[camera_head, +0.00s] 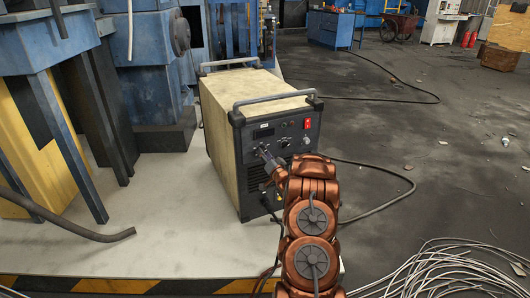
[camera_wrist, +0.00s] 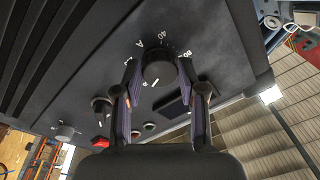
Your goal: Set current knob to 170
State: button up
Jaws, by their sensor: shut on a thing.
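The current knob (camera_wrist: 158,68) is a round black knob on the dark front panel of a welding machine (camera_head: 222,105). In the wrist view a white mark shows on its lower edge, and a white "A" and a few partly legible numbers stand around it. My gripper (camera_wrist: 157,84) has one finger on each side of the knob and is shut on it. In the head view my gripper (camera_head: 265,155) reaches the left part of the machine's front panel and hides the knob there.
Another dark knob (camera_wrist: 101,105) sits on the panel. A red switch (camera_head: 307,124) is at the panel's upper right. Blue machinery (camera_head: 155,75) stands to the left. A cable (camera_head: 385,203) and a coil of wires (camera_head: 455,275) lie on the floor to the right.

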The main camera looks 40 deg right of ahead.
jog(key=shift+r+m+p, duration=0.15)
jog(key=shift+m+p, duration=0.15)
jog(key=shift+m, duration=1.1)
jog(key=o, duration=1.1)
jog(key=shift+o, duration=0.2)
jog(key=v, duration=1.2)
jog(key=shift+a, duration=0.15)
